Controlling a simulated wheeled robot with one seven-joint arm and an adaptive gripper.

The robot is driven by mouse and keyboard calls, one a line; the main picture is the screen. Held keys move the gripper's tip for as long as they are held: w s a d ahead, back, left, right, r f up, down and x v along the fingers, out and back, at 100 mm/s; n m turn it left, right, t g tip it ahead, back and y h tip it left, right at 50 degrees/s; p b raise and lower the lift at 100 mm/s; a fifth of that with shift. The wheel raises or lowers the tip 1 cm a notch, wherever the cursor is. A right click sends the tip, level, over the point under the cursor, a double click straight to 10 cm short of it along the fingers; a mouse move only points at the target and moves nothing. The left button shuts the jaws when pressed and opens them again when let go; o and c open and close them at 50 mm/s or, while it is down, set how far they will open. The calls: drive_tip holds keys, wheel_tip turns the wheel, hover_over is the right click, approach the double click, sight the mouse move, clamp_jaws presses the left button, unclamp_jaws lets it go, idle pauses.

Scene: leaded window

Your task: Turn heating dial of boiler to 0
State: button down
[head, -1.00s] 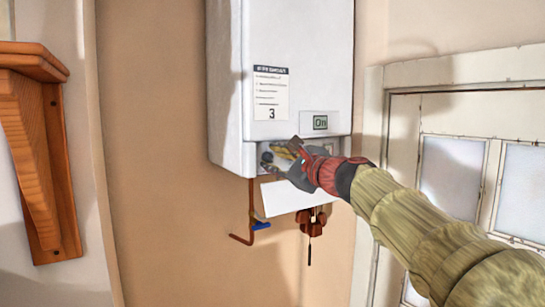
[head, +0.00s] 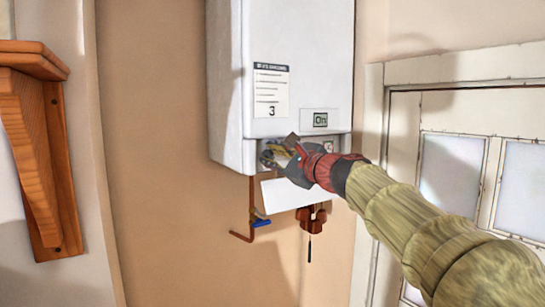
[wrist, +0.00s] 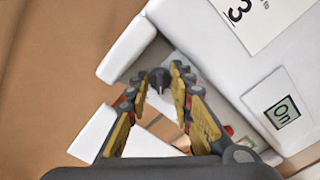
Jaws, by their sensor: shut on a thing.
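The white boiler (head: 300,50) hangs on the wall, with a small display (head: 320,119) reading "On" and a paper label (head: 271,90) marked 3. A dark round dial (wrist: 160,78) sits on its recessed lower panel; in the wrist view it lies between the fingertips of my gripper (wrist: 161,74). The gripper is shut on this dial. The dial's markings and pointer setting cannot be read.
A white flap (head: 295,194) hangs open below the panel. A copper pipe with a blue lever (head: 262,223) and a brown fitting (head: 312,220) are below. A wooden bracket (head: 40,150) is at left, a leaded window (head: 450,165) at right.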

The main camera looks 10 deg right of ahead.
drive_tip(key=shift+f+b, duration=0.1)
drive_tip(key=shift+b, duration=0.25)
drive_tip(key=n+b, duration=0.1)
drive_tip(key=b, duration=0.1)
drive_tip(key=n+b, duration=0.2)
drive_tip(key=shift+f+n, duration=0.25)
drive_tip(key=shift+n, duration=0.05)
drive_tip(key=n+b, duration=0.3)
drive_tip(key=b, duration=0.1)
drive_tip(key=shift+a+f+n, duration=0.1)
drive_tip(key=shift+n, duration=0.3)
drive_tip(key=n+b, duration=0.5)
drive_tip(key=n, duration=0.1)
drive_tip(key=shift+f+b, duration=0.15)
drive_tip(key=shift+b, duration=0.15)
drive_tip(key=shift+w+d+f+n+b, duration=0.15)
drive_tip(key=shift+n+b, duration=1.65)
drive_tip(key=shift+n, duration=1.55)
drive_tip(key=shift+d+r+n+b, duration=0.1)
drive_tip(key=shift+n+b, duration=1.7)
drive_tip(key=shift+n, duration=1.55)
